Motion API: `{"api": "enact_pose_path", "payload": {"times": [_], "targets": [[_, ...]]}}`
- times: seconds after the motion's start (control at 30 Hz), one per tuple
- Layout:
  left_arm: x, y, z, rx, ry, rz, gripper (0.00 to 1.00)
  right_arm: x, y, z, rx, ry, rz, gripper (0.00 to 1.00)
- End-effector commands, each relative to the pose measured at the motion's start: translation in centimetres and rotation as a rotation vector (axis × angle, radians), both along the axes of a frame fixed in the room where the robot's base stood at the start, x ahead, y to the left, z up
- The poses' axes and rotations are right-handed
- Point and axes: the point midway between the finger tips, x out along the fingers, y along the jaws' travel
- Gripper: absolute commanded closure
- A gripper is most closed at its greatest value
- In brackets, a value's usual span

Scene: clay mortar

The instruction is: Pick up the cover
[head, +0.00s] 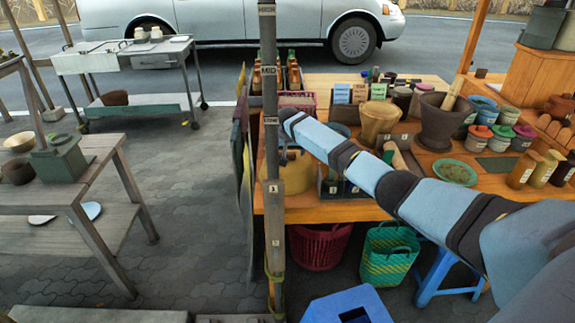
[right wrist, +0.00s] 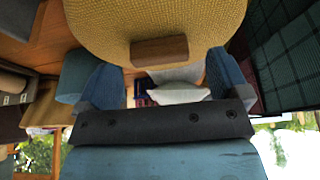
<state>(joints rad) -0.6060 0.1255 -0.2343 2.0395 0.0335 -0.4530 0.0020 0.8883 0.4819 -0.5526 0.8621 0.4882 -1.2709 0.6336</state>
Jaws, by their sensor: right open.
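The cover (head: 297,178) is a yellow woven dome on the wooden table, just right of the grey post, partly hidden by the post and my right arm. In the right wrist view the cover (right wrist: 110,22) fills the top, with a brown wooden block handle (right wrist: 160,50). My right gripper (right wrist: 163,68) is open. Its two blue fingers are spread to either side of the handle, and I see no contact with it. In the head view my right gripper (head: 284,143) is small and partly hidden, close above the cover. My left gripper is not in view.
A grey post (head: 273,215) stands close left of the cover. A dark mortar (head: 437,122), a tan pot (head: 379,120) and several lidded jars crowd the table to the right. Baskets and a blue stool stand below. A grey bench (head: 95,185) is at left.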

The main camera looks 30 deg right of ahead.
Motion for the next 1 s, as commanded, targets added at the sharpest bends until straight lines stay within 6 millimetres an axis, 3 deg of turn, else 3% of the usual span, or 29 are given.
{"api": "enact_pose_path", "payload": {"times": [0.1,0.37,0.67,1.0], "targets": [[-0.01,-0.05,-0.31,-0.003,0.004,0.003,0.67,0.35,-0.27,-1.04,-0.001,0.0,0.0,0.06],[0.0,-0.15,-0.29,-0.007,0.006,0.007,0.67,0.4,-0.31,-1.14,-0.001,0.0,0.0,0.09],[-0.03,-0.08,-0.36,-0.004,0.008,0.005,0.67,0.39,-0.31,-1.14,-0.001,0.0,0.0,0.78],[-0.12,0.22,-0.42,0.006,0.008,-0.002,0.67,0.44,-0.31,-0.72,-0.001,-0.002,0.0,0.78]]}}
